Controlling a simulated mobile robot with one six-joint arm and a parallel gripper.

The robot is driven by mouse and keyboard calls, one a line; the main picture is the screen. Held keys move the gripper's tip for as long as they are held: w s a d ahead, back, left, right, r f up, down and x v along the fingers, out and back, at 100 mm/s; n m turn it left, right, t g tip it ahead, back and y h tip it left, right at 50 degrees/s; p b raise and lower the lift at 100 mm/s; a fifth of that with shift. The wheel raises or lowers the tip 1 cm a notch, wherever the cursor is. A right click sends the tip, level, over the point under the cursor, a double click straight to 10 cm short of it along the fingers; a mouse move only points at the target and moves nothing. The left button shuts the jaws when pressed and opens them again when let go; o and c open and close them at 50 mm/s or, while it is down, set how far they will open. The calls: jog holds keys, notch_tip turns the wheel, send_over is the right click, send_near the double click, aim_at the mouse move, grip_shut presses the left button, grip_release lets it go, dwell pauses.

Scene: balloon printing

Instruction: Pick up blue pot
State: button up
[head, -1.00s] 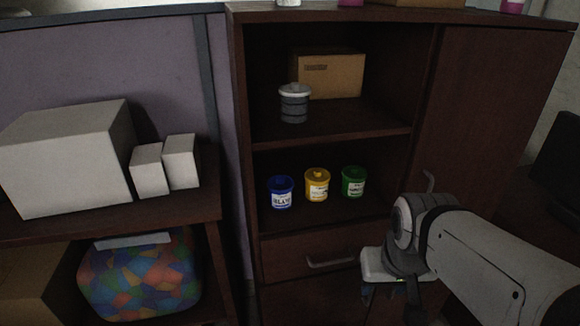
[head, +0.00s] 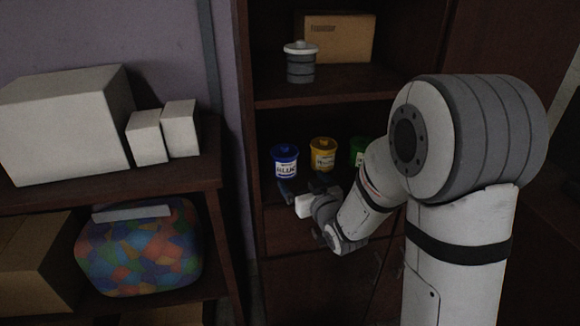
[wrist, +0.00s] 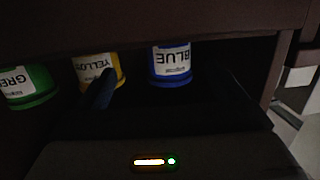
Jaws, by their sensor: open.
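The blue pot (head: 285,160) stands upright on the lower cabinet shelf, at the left end of a row of pots. Its white label reads BLUE. In the wrist view the blue pot (wrist: 171,64) appears upside down, near the top middle. My gripper (head: 304,187) is open and empty, just in front of the shelf and slightly below the blue pot. In the wrist view one dark finger of my gripper (wrist: 165,86) overlaps the yellow pot; the other finger is hard to make out in the dark. The blue pot looks apart from the fingers.
The yellow pot (head: 323,154) stands right of the blue one. The green pot (head: 358,151) is partly hidden by my arm. A grey canister (head: 300,66) and a cardboard box (head: 338,38) sit on the shelf above. A drawer front (head: 290,238) lies below.

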aim_at(291, 167)
jog(key=shift+w+a+f+t+y, duration=0.15)
jog(key=shift+a+t+y, duration=0.2)
jog(key=shift+a, duration=0.25)
jog(key=p+x, duration=0.1)
jog(key=x, duration=0.6)
jog(key=shift+w+r+p, duration=0.15)
jog(key=shift+r+p, duration=0.15)
jog(key=shift+p, duration=0.05)
jog(key=shift+r, duration=0.2)
jog(key=c, duration=1.1)
jog(key=shift+c, duration=0.2)
